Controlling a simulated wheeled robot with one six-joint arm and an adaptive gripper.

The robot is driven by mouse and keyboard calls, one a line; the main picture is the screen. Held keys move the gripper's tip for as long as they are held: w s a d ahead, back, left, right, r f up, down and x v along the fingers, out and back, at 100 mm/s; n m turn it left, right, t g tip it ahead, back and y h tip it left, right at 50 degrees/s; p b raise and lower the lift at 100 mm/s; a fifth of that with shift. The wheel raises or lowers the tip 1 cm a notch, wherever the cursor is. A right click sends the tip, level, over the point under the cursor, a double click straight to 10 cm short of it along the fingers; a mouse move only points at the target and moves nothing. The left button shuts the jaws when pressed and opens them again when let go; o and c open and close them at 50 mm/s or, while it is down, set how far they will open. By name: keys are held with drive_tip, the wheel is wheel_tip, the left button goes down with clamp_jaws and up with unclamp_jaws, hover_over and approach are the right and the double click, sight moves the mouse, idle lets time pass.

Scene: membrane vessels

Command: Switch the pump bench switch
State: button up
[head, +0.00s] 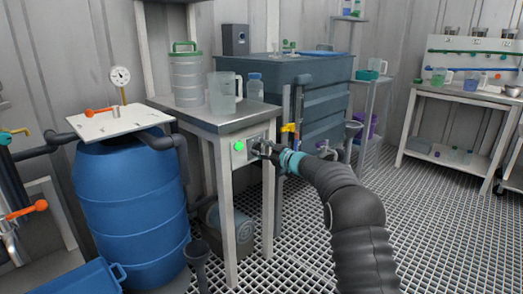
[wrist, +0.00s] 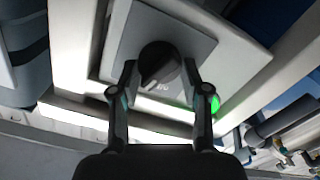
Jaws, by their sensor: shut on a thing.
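The pump bench (head: 213,121) is a metal-topped table with pale legs. On its front is a switch plate (head: 254,152) with a lit green lamp (head: 239,146). In the wrist view the switch is a round dark knob (wrist: 157,57) on a grey square plate (wrist: 190,38), and the green lamp (wrist: 215,104) glows beside it. My gripper (wrist: 160,74) has a finger on each side of the knob and is shut on it. In the head view my gripper (head: 262,149) reaches the plate and hides most of the knob.
A jug (head: 222,93), a green-lidded canister (head: 186,78) and a bottle stand on the bench. A blue barrel (head: 130,190) with a gauge stands to the left. A dark blue tank (head: 318,100) is behind on the right. The grated floor at right is open.

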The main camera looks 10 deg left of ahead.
drive_tip(key=n+b, duration=0.1)
drive_tip(key=n, duration=0.3)
drive_tip(key=shift+a+f+n+b, duration=0.1)
drive_tip(key=shift+f+n+b, duration=0.05)
drive_tip(key=shift+n+b, duration=0.2)
drive_tip(key=n+b, duration=0.2)
drive_tip(key=n, duration=0.2)
drive_tip(key=shift+s+n, duration=0.1)
drive_tip(key=shift+n, duration=0.25)
drive_tip(key=o, duration=1.1)
drive_tip(key=shift+a, duration=0.1)
drive_tip(key=shift+o, duration=0.2)
drive_tip(key=shift+d, duration=0.25)
drive_tip(key=shift+s+d, duration=0.25)
drive_tip(key=v, duration=1.1)
